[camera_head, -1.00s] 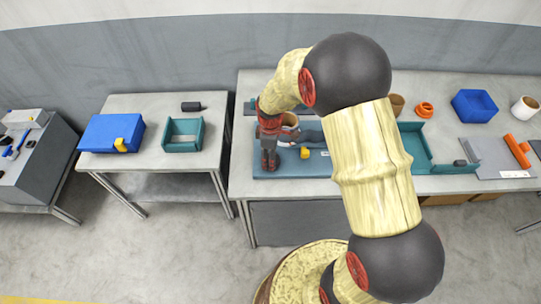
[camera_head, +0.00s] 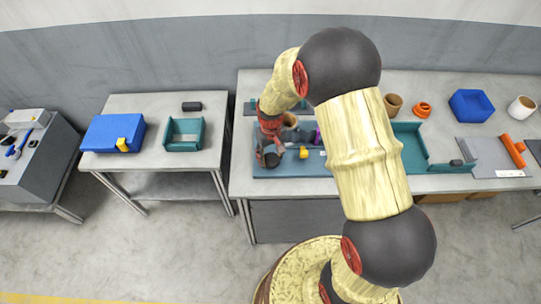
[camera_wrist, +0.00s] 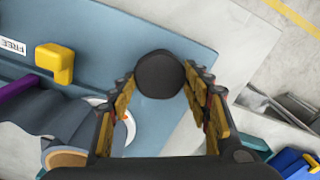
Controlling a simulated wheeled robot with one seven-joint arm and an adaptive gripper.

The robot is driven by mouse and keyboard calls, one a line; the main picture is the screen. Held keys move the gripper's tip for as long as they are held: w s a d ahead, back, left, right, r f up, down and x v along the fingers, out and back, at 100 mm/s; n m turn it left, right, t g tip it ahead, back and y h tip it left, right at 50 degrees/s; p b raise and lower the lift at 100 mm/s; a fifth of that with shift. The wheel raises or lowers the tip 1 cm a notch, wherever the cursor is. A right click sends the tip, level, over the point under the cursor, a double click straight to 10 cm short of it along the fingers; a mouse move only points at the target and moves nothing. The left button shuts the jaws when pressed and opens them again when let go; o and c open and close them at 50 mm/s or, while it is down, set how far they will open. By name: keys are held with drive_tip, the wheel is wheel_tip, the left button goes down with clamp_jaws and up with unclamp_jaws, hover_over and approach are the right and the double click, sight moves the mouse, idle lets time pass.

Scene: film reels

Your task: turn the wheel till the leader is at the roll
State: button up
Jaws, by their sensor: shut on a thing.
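My gripper (camera_wrist: 161,78) is shut on a dark round knob (camera_wrist: 158,72), with one finger on each side of it in the wrist view. The wheel under the knob cannot be made out there. The knob stands over a blue-grey board (camera_wrist: 125,35). A dark grey band (camera_wrist: 62,112) runs to a tan roll (camera_wrist: 66,160) at lower left, and a purple strip (camera_wrist: 16,92) shows at the left edge. I cannot tell whether the strip touches the roll. In the head view my gripper (camera_head: 270,156) is at the board's left end, and the purple strip (camera_head: 317,136) is partly behind my arm.
A yellow block (camera_wrist: 55,62) sits on the board near a label reading FREE (camera_wrist: 12,46). Teal trays, a blue box (camera_head: 473,105), an orange ring (camera_head: 423,109) and cups stand farther right. A side table holds another blue box (camera_head: 113,132).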

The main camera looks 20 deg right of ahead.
drive_tip(key=m, duration=0.4)
drive_tip(key=shift+m+p, duration=0.3)
drive_tip(key=shift+p, duration=0.05)
drive_tip(key=m, duration=0.4)
drive_tip(key=shift+d+m, duration=0.15)
drive_tip(key=shift+m, duration=0.15)
drive_tip(key=m+p, duration=0.1)
drive_tip(key=m, duration=0.3)
drive_tip(key=shift+s+m, duration=0.1)
drive_tip(key=shift+m, duration=1.9)
drive_tip(key=o, duration=1.1)
drive_tip(key=shift+c, duration=0.2)
drive_tip(key=shift+o, duration=0.5)
